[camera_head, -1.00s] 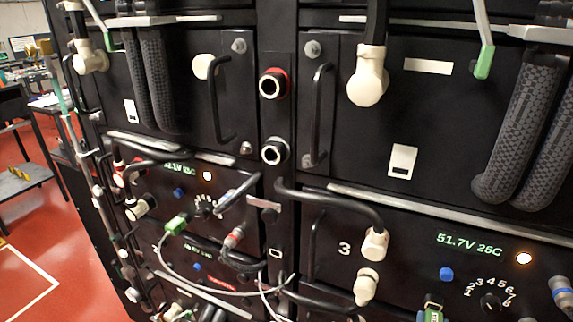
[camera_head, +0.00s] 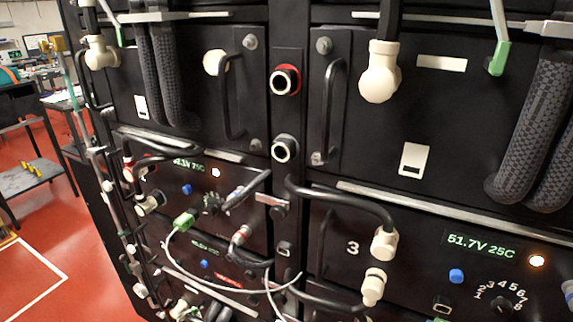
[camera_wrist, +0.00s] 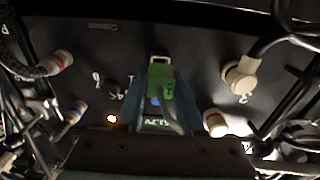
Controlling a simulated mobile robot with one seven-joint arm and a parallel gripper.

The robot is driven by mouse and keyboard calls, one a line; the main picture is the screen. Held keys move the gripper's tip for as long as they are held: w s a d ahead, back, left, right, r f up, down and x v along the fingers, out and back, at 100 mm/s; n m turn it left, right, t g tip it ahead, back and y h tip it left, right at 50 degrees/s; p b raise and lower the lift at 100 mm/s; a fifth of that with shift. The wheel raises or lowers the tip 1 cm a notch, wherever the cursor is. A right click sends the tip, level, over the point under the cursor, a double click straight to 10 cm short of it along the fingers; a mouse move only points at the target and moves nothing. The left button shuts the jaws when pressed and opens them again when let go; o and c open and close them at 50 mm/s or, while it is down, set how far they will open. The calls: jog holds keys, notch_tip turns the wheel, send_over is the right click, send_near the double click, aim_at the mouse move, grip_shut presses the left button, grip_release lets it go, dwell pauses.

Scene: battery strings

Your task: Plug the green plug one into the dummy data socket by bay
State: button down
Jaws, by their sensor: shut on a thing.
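The wrist view shows a green plug (camera_wrist: 170,94) with a grey cable between my gripper's bluish fingers (camera_wrist: 158,104). My gripper is shut on it, in front of a dark panel. A small light-rimmed socket (camera_wrist: 160,60) shows just above the plug in that view; I cannot tell whether they touch. In the head view a dark data socket (camera_head: 442,304) shows under the right unit's blue button, with a bit of green at the bottom edge below it. Another small socket (camera_head: 285,249) is on the middle column; I cannot tell which socket is the dummy. My gripper is not visible in the head view.
Cream connectors (camera_head: 383,245) with black cables stick out beside the number 3. Another green plug (camera_head: 183,222) with a white cable is at the left unit. Thick ribbed hoses (camera_head: 530,130) hang at the right. Red floor (camera_head: 95,265) is open at the left.

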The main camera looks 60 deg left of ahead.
jog(key=shift+b+v, duration=0.7)
jog(key=shift+v, duration=1.8)
